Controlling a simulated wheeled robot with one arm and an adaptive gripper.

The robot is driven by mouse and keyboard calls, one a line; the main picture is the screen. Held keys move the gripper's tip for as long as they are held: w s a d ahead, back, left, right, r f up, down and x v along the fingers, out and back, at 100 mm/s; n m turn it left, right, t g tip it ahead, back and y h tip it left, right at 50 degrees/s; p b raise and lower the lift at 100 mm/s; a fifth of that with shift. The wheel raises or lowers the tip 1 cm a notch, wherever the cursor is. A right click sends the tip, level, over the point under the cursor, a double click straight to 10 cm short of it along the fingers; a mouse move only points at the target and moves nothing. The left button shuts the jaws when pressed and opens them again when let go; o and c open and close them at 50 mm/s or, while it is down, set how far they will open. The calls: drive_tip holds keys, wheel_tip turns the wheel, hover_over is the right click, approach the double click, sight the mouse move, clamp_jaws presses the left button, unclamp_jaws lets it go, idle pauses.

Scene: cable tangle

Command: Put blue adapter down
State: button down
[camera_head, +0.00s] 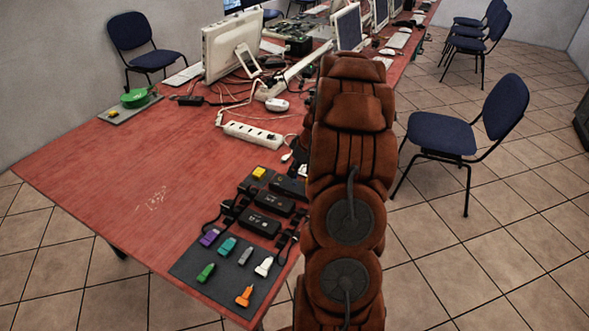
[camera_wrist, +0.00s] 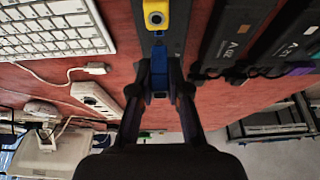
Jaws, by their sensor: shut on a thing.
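In the wrist view the blue adapter (camera_wrist: 159,68) sits between the two fingertips of my gripper (camera_wrist: 160,88), which is shut on it. A yellow adapter (camera_wrist: 156,17) lies just beyond the blue one, on a dark surface. Whether the blue adapter touches that surface cannot be told. In the head view my brown arm hides the blue adapter and most of my gripper.
A blue chair (camera_head: 440,132) stands right of the table.

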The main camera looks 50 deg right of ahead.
idle(0.3)
